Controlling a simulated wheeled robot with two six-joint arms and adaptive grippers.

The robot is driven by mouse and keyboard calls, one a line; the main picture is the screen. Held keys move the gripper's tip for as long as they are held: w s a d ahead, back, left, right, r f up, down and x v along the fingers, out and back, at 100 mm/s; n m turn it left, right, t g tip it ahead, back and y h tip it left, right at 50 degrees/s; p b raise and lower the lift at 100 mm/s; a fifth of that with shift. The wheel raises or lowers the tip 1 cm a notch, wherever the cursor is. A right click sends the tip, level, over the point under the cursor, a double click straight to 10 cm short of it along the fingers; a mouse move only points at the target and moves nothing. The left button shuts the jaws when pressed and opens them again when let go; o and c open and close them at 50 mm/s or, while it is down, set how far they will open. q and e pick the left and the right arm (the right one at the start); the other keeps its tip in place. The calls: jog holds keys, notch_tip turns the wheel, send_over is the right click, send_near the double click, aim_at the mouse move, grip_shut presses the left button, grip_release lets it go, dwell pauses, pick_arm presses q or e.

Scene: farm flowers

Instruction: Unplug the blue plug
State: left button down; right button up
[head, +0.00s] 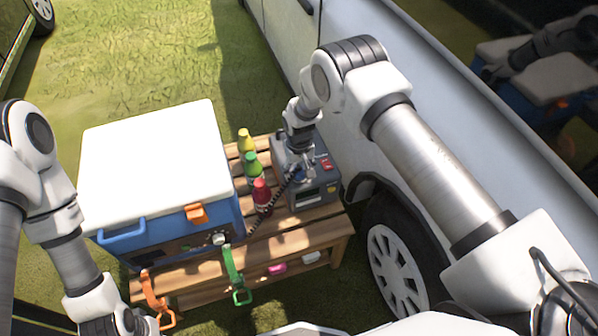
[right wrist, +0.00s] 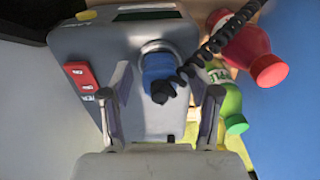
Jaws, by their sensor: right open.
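The blue plug (right wrist: 155,66) sits in the top of a grey device (right wrist: 100,45), with a black coiled cord (right wrist: 205,52) running from it. The device (head: 329,191) stands at the right end of a wooden slatted table in the head view. My right gripper (right wrist: 166,86) is open, with one finger on each side of the plug and visible gaps between. In the head view my right gripper (head: 303,160) reaches down over the device and largely hides the plug. My left gripper (head: 130,325) is at the bottom left edge, partly cut off; its jaws are unclear.
Red (head: 262,194), green (head: 252,166) and yellow (head: 245,141) bottles stand left of the device. A blue cooler with a white lid (head: 155,150) fills the table's left part. A white vehicle (head: 350,150) stands close on the right. Orange and green straps hang at the front.

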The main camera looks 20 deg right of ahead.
aim_at(299, 166)
dwell(0.3)
grip_shut()
jog(key=shift+r, duration=0.15)
jog(key=shift+r+p, duration=1.9)
jog(key=shift+r, duration=0.95)
